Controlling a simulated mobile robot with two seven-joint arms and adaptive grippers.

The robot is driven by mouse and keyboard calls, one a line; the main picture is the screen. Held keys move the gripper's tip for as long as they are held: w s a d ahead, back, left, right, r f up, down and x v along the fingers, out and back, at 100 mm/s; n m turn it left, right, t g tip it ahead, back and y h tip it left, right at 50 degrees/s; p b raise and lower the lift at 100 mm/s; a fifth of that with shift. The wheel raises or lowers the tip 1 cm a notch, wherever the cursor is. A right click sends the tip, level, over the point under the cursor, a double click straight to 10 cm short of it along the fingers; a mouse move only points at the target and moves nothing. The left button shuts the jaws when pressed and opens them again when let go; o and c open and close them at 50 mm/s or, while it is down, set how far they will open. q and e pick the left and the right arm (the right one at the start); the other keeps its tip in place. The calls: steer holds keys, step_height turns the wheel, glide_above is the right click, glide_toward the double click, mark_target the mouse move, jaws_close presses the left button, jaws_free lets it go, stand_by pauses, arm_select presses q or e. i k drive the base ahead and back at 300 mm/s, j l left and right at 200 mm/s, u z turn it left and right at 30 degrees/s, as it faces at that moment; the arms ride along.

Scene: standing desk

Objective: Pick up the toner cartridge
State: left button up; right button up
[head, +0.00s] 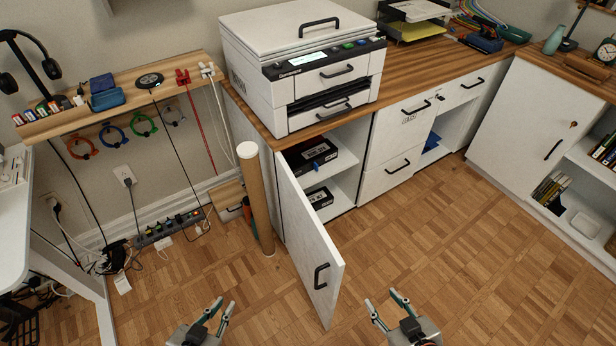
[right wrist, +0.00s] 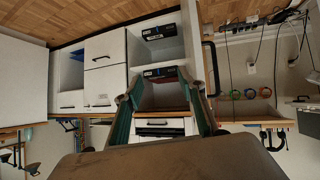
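Two dark box-like units that look like toner cartridges sit in the open cabinet under the printer. The upper cartridge (head: 308,156), with a blue part at its front, is on the upper shelf. The lower cartridge (head: 319,198), with a pale label, is on the floor of the cabinet. The right wrist view is upside down and shows the upper cartridge (right wrist: 160,73) and the lower cartridge (right wrist: 160,32). My left gripper (head: 224,304) is open and empty, in front of the cabinet. My right gripper (head: 382,299) is open and empty, right of the door and away from the cartridges.
The cabinet door (head: 310,245) stands open, projecting toward me between my grippers. A white printer (head: 302,70) stands on the counter above. A cardboard tube (head: 254,200) stands left of the cabinet. Cables and a power strip (head: 168,230) lie at left. The parquet floor at right is clear.

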mark_target(302, 163)
steer(key=i+l+u, duration=0.1)
steer(key=l+u, duration=0.25)
steer(key=i+l+u, duration=0.1)
steer(key=l+u, duration=0.65)
